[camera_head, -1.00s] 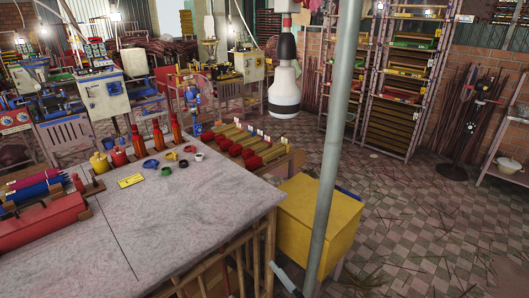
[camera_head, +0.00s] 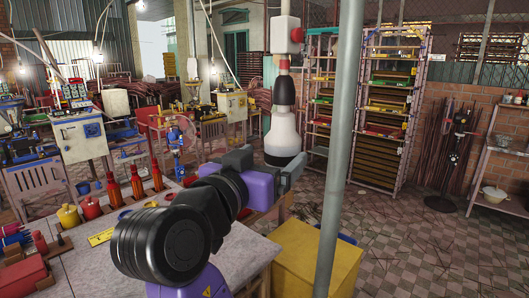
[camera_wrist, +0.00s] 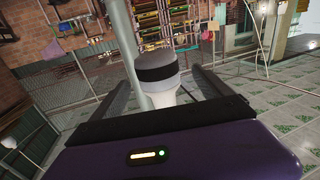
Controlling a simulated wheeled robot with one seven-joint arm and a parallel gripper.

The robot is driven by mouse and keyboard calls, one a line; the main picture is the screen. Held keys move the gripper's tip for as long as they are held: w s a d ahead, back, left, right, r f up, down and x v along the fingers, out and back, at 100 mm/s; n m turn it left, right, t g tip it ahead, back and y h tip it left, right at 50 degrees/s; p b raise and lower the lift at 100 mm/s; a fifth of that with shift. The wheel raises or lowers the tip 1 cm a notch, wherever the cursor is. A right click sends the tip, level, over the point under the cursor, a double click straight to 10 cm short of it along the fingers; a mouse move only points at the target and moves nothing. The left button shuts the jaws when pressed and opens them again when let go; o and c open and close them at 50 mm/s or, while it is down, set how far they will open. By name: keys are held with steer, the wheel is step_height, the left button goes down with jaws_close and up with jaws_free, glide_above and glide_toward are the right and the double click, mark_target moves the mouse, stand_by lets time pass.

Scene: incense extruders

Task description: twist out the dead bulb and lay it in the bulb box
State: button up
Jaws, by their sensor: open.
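A bulb-shaped lamp (camera_head: 283,136), white with a black neck and a dark band near its bottom, hangs from a white fixture (camera_head: 287,34) with a red part. I cannot tell whether it is lit. My gripper (camera_head: 290,172) is open just below and in front of the lamp in the head view. In the wrist view, the lamp's grey end, black band and white body (camera_wrist: 164,98) show between the two open fingers (camera_wrist: 162,80). I see no contact, and the depth gap is unclear. No box is clearly recognisable as the bulb box.
A yellow box (camera_head: 318,262) stands below, beside the marble-topped table (camera_head: 258,250). A grey pole (camera_head: 340,130) rises close to the lamp's right. Bottles (camera_head: 135,182) and cups stand on the table. Shelves (camera_head: 385,110) are behind; tiled floor (camera_head: 420,245) is open at right.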

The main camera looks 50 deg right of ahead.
mark_target(291, 143)
steer(key=shift+d+r+m, duration=0.15)
steer(key=shift+r+m, duration=0.15)
steer(key=shift+r, duration=0.05)
steer(key=shift+d, duration=0.25)
steer(key=p+x, duration=0.2)
steer(key=x, duration=0.5)
steer(key=shift+d, duration=0.15)
steer(key=c, duration=1.4)
steer(key=o, duration=0.5)
steer(key=c, duration=0.4)
steer(key=shift+f+g, duration=0.1)
steer(key=shift+g, duration=0.2)
steer(key=shift+s+m+g+h+b, duration=0.2)
steer(key=shift+m+g+b, duration=0.25)
steer(key=shift+m+g, duration=0.55)
steer(key=shift+s+m+g+h+b, duration=0.15)
steer(key=shift+m+g+b, duration=0.4)
steer(key=shift+g, duration=0.85)
